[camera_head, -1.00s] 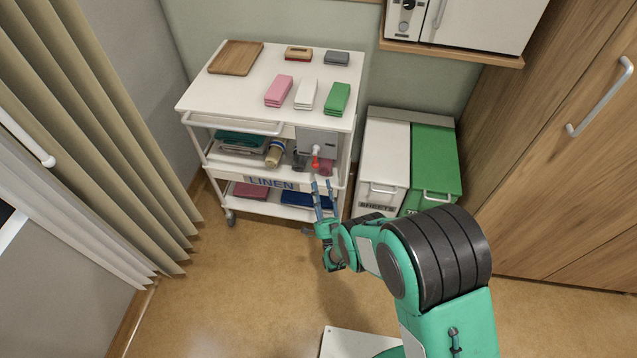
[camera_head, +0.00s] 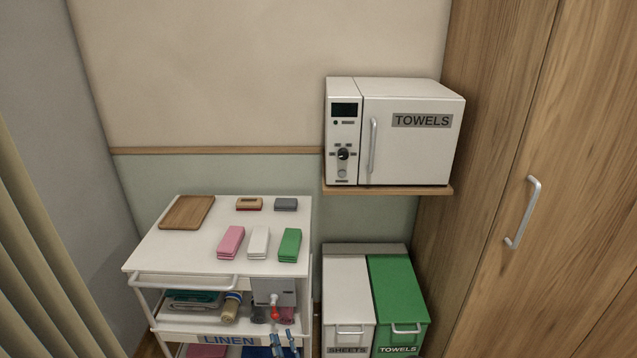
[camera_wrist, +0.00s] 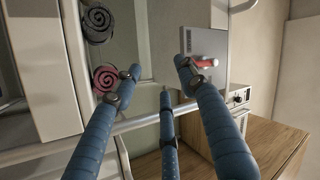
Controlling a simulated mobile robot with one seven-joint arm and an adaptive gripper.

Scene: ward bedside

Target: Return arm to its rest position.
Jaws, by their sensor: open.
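My gripper (camera_head: 283,336) shows at the bottom edge of the head view, in front of the linen cart's lower part. Its blue fingers are spread and hold nothing. They fill much of the wrist view (camera_wrist: 160,75). Most of my arm is outside the head view. The white cart (camera_head: 215,262) stands to the left. The box also shows beyond the fingers in the wrist view (camera_wrist: 207,45). I cannot tell how far the fingertips are from it.
A brown tray (camera_head: 187,212) and pink (camera_head: 231,241), white (camera_head: 258,241) and green (camera_head: 290,244) folded cloths lie on the cart. Sheets (camera_head: 347,290) and towels (camera_head: 396,290) bins stand right of it. A towel warmer (camera_head: 410,140) sits above; a wooden wardrobe (camera_head: 490,180) is at right.

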